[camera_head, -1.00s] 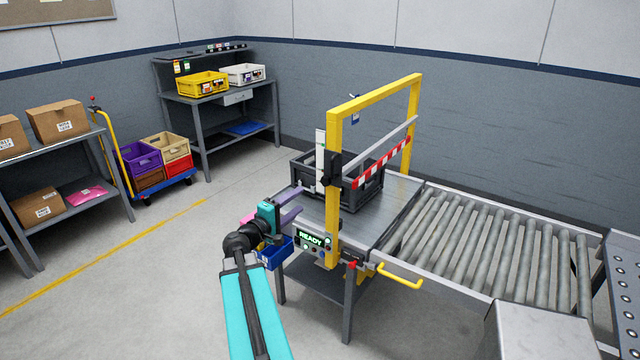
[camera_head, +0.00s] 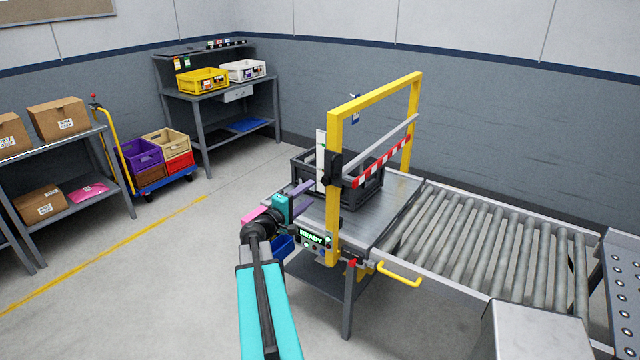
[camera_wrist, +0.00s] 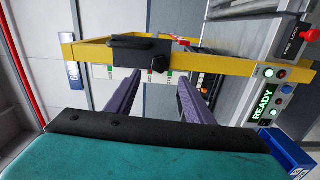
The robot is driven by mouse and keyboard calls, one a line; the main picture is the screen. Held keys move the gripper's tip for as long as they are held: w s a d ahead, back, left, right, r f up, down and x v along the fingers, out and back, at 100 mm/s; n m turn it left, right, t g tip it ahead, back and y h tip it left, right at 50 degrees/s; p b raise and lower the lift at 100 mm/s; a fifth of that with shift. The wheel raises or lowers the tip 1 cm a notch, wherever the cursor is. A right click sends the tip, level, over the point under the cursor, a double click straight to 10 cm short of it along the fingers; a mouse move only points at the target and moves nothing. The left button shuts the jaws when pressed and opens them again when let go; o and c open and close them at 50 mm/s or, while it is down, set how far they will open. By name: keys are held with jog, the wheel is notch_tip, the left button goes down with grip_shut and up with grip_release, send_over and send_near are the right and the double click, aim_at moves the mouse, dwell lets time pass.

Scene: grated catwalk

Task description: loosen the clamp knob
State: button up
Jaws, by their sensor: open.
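The clamp (camera_head: 333,167) is a black block on the near post of the yellow frame. In the wrist view the clamp block (camera_wrist: 130,49) lies across the yellow post, and its dark round knob (camera_wrist: 158,64) shows just beyond the fingertips. My gripper (camera_head: 307,194) is open and empty, left of the post and near the clamp in the head view. In the wrist view my gripper (camera_wrist: 160,80) has its two purple fingers spread, with the knob roughly between their tips and apart from them. The knob is too small to make out in the head view.
The yellow frame (camera_head: 375,97) carries a red-and-white striped bar (camera_head: 382,162) over a dark crate (camera_head: 370,192) on the table. A lit READY panel (camera_head: 312,238) and a blue bin (camera_head: 283,246) are close below my gripper. Rollers (camera_head: 490,235) extend right.

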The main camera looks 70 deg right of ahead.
aim_at(324, 182)
jog(key=shift+p+x, duration=1.7)
jog(key=shift+x, duration=2.45)
jog(key=c, duration=1)
jog(key=shift+f, duration=0.1)
jog(key=shift+c, duration=0.2)
jog(key=shift+n+b, duration=0.3)
jog(key=shift+b, duration=0.8)
jog(key=o, duration=1)
jog(key=shift+o, duration=0.2)
